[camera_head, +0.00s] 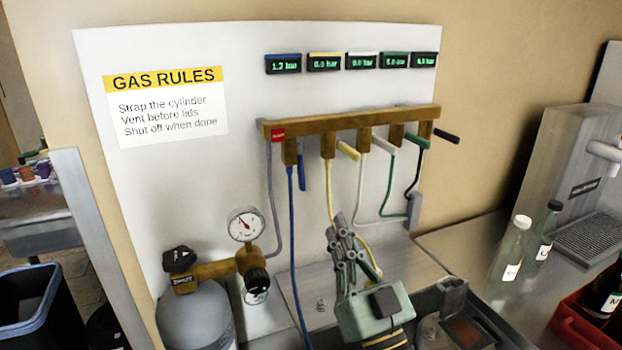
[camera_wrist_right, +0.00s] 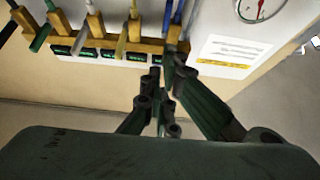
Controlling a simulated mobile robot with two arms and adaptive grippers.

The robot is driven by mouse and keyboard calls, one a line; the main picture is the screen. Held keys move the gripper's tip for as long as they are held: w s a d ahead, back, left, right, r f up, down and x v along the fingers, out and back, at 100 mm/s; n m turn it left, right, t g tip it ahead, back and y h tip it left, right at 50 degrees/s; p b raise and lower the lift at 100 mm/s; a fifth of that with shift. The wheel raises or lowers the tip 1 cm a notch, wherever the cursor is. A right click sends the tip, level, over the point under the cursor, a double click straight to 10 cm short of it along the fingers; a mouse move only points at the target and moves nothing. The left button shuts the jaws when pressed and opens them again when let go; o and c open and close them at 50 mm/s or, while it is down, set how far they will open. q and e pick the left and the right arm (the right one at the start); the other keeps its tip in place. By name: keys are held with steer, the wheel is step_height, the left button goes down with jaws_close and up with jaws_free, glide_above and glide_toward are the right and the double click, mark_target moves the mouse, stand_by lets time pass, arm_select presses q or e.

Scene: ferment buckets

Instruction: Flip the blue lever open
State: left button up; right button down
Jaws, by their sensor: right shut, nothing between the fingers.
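My left gripper is not in view.
Yellow (camera_head: 348,150), white (camera_head: 383,145), green (camera_head: 417,142) and black (camera_head: 446,136) levers stick out along the manifold. Hoses hang below them. A gas cylinder (camera_head: 195,318) with a gauge (camera_head: 246,223) stands at lower left. Bottles (camera_head: 511,250) stand at right.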

mark_target(300, 167)
arm_select(q)
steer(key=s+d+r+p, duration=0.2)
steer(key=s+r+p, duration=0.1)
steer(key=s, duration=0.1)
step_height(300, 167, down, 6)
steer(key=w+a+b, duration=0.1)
steer(key=b, duration=0.5)
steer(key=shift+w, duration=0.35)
arm_select(e)
steer(key=w+a+r+t+y, duration=0.1)
steer(key=w+a, duration=0.3)
steer(key=w, duration=0.7)
steer(key=shift+w+a+r, duration=0.25)
steer(key=shift+a+r, duration=0.15)
steer(key=shift+r, duration=0.25)
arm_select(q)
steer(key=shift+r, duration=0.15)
